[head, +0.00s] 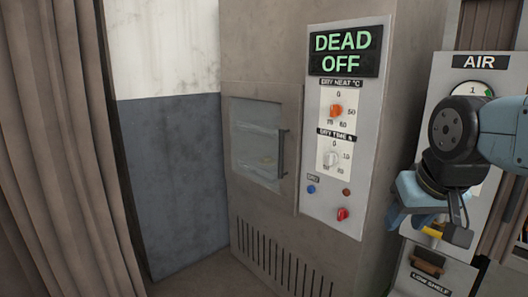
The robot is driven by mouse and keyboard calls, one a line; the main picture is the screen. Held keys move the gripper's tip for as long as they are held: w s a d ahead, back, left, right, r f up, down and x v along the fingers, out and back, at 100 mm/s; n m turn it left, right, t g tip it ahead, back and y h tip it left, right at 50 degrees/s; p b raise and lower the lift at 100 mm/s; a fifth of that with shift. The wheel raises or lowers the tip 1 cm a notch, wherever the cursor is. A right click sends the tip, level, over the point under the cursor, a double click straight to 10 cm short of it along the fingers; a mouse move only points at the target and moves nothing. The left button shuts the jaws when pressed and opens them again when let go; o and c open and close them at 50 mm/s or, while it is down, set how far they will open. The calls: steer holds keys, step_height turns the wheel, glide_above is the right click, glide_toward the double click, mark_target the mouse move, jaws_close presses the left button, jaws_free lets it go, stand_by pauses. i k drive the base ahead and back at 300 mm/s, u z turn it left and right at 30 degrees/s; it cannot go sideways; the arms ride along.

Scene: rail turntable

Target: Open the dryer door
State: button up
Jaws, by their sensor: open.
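The dryer door (300,112) is set in the front of a tall grey-brown cabinet and looks shut. It has a glass window (252,140) with a small pale yellowish thing faintly visible behind the glass. A dark vertical bar handle (283,154) is on the door's right side. My gripper (428,231) is at the right of the head view, in front of the AIR panel. It points downward, is open and is well apart from the door handle. Whether anything is between its fingers is unclear; a yellow part shows there.
A control panel (318,205) with a "DEAD OFF" display (346,51), an orange knob (336,111), a white knob (331,159) and a red knob (342,214) stands between door and gripper. A brown curtain (60,150) hangs at left. The AIR panel (440,80) is behind my arm.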

mark_target(292, 97)
steer(key=u, duration=0.35)
steer(key=k, duration=0.9)
steer(key=u, duration=0.45)
steer(key=i, duration=0.8)
steer(key=z, duration=0.5)
steer(key=i, duration=1.35)
steer(key=z, duration=0.55)
